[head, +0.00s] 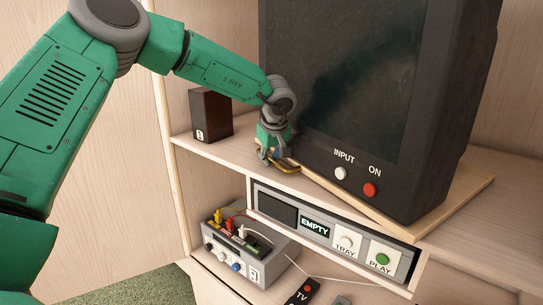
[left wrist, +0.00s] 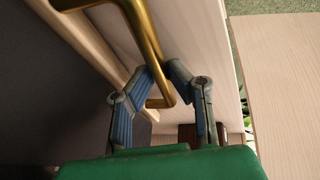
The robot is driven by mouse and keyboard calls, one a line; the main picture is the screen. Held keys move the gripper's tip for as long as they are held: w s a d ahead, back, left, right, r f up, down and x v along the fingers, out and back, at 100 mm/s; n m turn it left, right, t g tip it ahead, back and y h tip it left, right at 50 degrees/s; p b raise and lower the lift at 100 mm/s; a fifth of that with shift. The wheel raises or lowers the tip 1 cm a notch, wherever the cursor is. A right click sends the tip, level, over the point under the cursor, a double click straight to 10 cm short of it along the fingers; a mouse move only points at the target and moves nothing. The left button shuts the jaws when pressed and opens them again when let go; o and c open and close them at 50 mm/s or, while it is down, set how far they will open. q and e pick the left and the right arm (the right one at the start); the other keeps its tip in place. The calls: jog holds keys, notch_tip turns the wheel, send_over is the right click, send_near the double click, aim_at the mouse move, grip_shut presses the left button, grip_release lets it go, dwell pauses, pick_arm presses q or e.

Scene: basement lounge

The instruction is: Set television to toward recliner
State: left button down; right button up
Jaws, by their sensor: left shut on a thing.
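The television (head: 440,110) is a large dark set with a white INPUT button and a red ON button below its screen. It stands on a thin wooden board (head: 462,198) on the cabinet's upper shelf, its screen facing the front left of the view. A brass handle (left wrist: 147,38) sticks out by the board's left front corner. My left gripper (head: 276,160) is at that corner, shut on the brass handle. In the left wrist view its two blue-padded fingers (left wrist: 160,82) sit on either side of the handle's end. My right gripper is not in view.
A small dark speaker (head: 211,115) stands left on the upper shelf. Below are a player (head: 335,238) reading EMPTY and a grey box (head: 243,245) with coloured plugs and cables. A TV remote (head: 304,292) lies in front. The cabinet's side walls close in the shelf.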

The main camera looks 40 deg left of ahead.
pick_arm(q)
jog(key=c, duration=1.5)
grip_release()
jog(key=shift+w+r, duration=0.25)
jog(key=shift+w, duration=0.15)
jog(key=shift+c, duration=0.2)
jog(key=shift+d, duration=0.15)
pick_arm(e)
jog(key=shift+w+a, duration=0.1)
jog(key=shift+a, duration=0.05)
pick_arm(q)
jog(key=shift+s+d, duration=0.1)
jog(key=shift+s+d+r, duration=0.1)
jog(key=shift+d+r, duration=0.1)
jog(key=shift+r, duration=0.15)
jog(key=v, duration=1)
jog(key=shift+s+r, duration=0.15)
jog(key=shift+r, duration=0.25)
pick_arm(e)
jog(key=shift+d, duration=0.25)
pick_arm(q)
jog(key=shift+a+f, duration=0.1)
jog(key=shift+a, duration=0.15)
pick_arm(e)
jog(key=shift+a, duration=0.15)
